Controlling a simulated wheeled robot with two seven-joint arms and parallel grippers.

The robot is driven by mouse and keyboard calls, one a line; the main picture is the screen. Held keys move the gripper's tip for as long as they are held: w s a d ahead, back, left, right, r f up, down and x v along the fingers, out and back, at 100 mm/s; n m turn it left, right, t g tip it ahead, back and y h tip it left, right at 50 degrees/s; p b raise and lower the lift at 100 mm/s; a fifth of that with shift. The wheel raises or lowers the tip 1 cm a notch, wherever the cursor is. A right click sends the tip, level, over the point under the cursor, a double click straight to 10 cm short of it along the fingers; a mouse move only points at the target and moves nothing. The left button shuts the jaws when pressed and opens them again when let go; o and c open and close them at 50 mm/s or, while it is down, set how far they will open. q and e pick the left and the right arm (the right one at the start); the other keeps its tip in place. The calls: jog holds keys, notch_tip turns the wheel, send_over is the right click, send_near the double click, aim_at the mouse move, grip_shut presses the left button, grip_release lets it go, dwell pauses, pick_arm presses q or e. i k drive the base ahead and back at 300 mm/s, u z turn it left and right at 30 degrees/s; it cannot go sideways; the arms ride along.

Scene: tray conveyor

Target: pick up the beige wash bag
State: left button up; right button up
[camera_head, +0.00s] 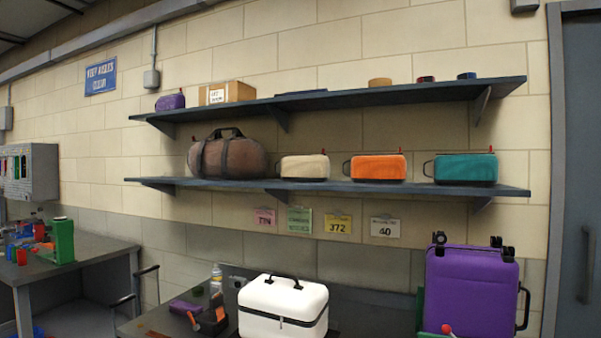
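The beige wash bag (303,167) stands on the lower wall shelf (330,187), between a brown duffel bag on its left and an orange bag on its right. It is a small rounded box shape with a dark base and a dark loop at its left end. A small red tag shows at its top right. Nothing hides its front. Neither of my grippers shows in the head view.
The duffel bag (228,156), orange bag (378,167) and teal bag (465,168) share the lower shelf. The upper shelf (340,100) hangs above. Below stand a white case (283,306) and an upright purple suitcase (471,288). A workbench (85,251) is at left.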

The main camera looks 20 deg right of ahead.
aim_at(294, 168)
jog(key=u, duration=0.85)
jog(key=i, duration=2.35)
jog(key=z, duration=3.2)
